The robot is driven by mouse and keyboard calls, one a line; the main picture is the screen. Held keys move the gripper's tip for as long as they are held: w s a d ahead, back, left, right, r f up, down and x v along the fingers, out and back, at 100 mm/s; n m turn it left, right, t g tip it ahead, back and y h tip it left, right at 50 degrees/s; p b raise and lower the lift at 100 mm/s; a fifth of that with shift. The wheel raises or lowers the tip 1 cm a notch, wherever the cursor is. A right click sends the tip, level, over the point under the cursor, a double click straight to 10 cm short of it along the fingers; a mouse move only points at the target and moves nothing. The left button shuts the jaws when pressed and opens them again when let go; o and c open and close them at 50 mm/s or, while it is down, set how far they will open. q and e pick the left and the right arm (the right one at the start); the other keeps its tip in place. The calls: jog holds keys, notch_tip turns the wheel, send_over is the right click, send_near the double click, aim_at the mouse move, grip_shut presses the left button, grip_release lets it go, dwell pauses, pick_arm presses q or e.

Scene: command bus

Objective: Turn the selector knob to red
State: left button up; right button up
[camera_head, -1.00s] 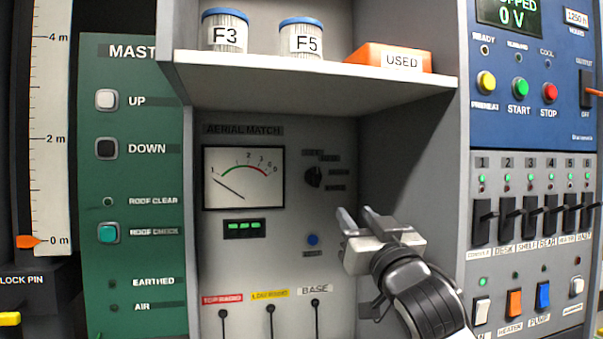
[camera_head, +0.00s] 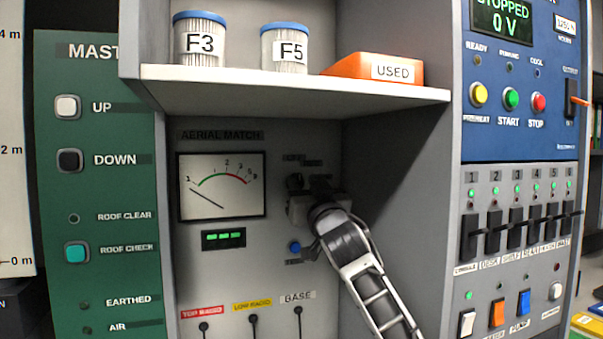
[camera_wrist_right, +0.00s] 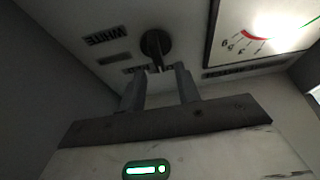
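The selector knob (camera_head: 295,181) is a small dark round knob on the grey "AERIAL MATCH" panel, right of the meter. In the right wrist view the knob (camera_wrist_right: 155,43) lies just beyond my fingertips, and its narrow bar points down toward the gap between them. My right gripper (camera_head: 312,192) is close to the panel at the knob. In its wrist view the gripper (camera_wrist_right: 161,75) is open, with an empty gap between the fingers. A label reading WHITE (camera_wrist_right: 105,36) shows beside the knob; the label nearest the fingers is partly covered. My left gripper is not in view.
A blue button (camera_head: 294,247) sits below the knob. The needle meter (camera_head: 222,187) is at its left. A shelf (camera_head: 290,92) with filter canisters overhangs the recess. The recess's side wall (camera_head: 395,200) stands close right of my right arm.

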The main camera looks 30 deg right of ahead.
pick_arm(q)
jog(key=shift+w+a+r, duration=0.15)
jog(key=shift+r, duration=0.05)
pick_arm(e)
jog(key=shift+x, duration=1)
grip_shut()
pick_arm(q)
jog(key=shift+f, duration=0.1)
